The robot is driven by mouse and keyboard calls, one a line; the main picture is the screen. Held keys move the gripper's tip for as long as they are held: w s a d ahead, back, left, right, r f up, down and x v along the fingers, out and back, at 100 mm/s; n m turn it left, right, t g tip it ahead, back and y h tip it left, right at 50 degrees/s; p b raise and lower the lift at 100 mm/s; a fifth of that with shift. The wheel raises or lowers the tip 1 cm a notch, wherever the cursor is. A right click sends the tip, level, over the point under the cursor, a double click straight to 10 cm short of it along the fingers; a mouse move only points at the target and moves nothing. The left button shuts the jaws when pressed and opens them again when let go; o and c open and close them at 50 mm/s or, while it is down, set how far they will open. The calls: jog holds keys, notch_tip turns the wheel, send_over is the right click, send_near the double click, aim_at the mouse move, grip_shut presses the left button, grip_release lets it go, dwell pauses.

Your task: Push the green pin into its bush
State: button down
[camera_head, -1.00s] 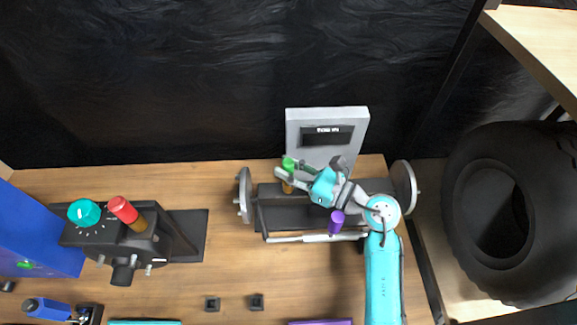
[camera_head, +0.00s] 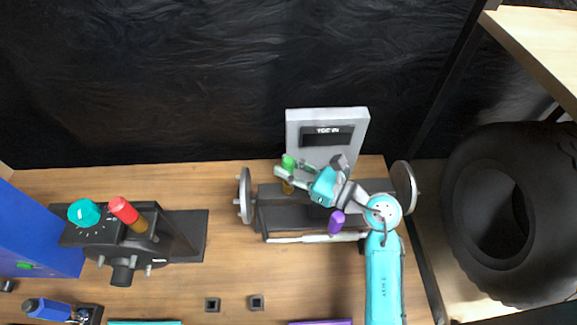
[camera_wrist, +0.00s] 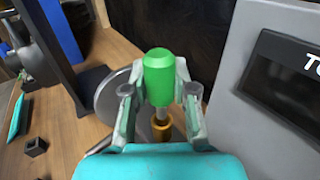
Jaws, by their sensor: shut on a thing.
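The green pin (camera_wrist: 158,78) stands upright between the fingers of my gripper (camera_wrist: 160,100) in the wrist view. My gripper is shut on its green head. The pin's grey shank shows below the head and meets a brass bush (camera_wrist: 161,129) beneath it. How deep the shank sits in the bush I cannot tell. In the head view the green pin (camera_head: 289,162) is at the left end of my arm, with my gripper (camera_head: 285,172) around it. The brass bush (camera_head: 287,187) shows just below, on the dark block between two grey discs.
A grey panel with a dark display (camera_head: 327,136) stands close behind my gripper. A purple pin (camera_head: 336,221) stands at the block's front. A grey disc (camera_head: 245,196) is just left. A dark fixture with a red-topped pin (camera_head: 124,211) stands farther left. A large tyre (camera_head: 500,215) is at right.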

jog(key=shift+f, duration=0.35)
dwell(0.8)
jog(key=shift+r, duration=0.35)
jog(key=shift+f, duration=1.9)
dwell(1.4)
jog(key=c, duration=0.8)
grip_release()
jog(key=shift+c, duration=0.2)
notch_tip(320, 180, up, 10)
